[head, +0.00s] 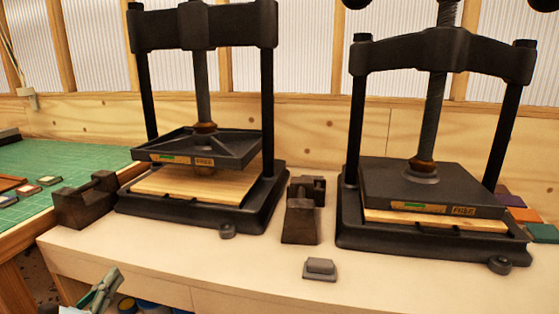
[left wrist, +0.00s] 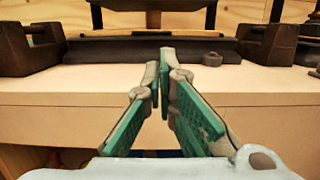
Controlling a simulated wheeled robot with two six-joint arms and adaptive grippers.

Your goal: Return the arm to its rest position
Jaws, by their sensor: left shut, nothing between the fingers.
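My left gripper (head: 106,286) is at the lower left of the head view, in front of and below the bench's front edge. Its green-padded fingers are shut and empty; in the left wrist view the fingertips (left wrist: 160,60) meet near the middle, pointing toward the bench (left wrist: 70,98). It touches nothing that I can see. My right gripper is not in view.
Two black screw presses, left (head: 196,215) and right (head: 425,240), stand on the pale bench (head: 250,275). Dark iron blocks (head: 300,220) (head: 85,204) flank the left press. A small grey block (head: 320,268) lies near the front. A green mat (head: 75,160) is left.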

